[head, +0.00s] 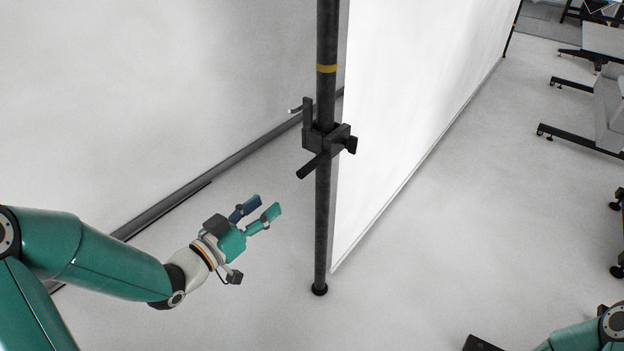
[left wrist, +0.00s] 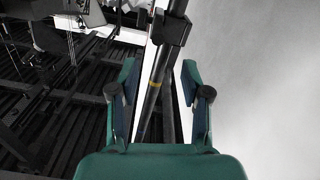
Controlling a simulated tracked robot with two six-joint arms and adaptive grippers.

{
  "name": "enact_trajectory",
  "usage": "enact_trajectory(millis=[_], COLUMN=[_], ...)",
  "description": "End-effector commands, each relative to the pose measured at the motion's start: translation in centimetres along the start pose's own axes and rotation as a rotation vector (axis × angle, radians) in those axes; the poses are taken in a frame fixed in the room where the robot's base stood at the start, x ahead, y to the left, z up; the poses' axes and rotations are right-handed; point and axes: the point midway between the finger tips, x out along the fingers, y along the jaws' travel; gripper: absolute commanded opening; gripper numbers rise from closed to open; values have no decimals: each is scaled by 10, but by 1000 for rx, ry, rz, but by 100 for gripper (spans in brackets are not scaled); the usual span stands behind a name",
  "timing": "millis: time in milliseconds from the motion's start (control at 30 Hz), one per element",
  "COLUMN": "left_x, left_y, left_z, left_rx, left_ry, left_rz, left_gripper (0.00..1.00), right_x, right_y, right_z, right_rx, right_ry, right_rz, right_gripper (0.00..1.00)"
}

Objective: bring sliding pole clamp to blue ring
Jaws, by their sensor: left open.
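The black sliding clamp (head: 326,140) sits around the dark upright pole (head: 321,220), with a handle sticking out low on its left. A yellow ring (head: 326,69) is on the pole above the clamp. In the left wrist view the clamp (left wrist: 170,30) is at the top and the yellow ring (left wrist: 153,85) is nearer the middle. A small bluish band (left wrist: 141,134) shows faintly farther along the pole, perhaps the blue ring. My left gripper (head: 262,211) is open and empty, left of the pole and lower than the clamp, not touching either.
A white panel (head: 410,100) stands right behind the pole. A dark rail (head: 215,172) runs along the foot of the left wall. Desks and chairs with black feet (head: 580,140) are at the far right. The floor around the pole base is clear.

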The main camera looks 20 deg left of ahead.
Motion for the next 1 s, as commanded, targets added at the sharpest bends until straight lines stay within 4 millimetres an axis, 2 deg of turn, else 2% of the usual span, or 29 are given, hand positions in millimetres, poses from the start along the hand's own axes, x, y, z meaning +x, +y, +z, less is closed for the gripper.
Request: enact_trajectory(millis=[133, 267, 700, 833, 1000], left_x=[9, 28, 122, 143, 160], left_y=[2, 3, 4, 4, 3], left_z=[-7, -7, -8, -8, -8], left_rx=[13, 11, 12, 10, 9], left_ry=[23, 20, 19, 19, 18], left_rz=[15, 15, 13, 12, 10], left_gripper=[48, 48, 48, 48, 48], right_x=[1, 1, 3, 4, 4], right_y=[0, 0, 1, 1, 2], right_z=[0, 0, 0, 0, 0], right_rx=[0, 0, 0, 0, 0], right_ry=[1, 1, 1, 1, 0], right_rz=[0, 0, 0, 0, 0], right_gripper=[75, 75, 75, 75, 75])
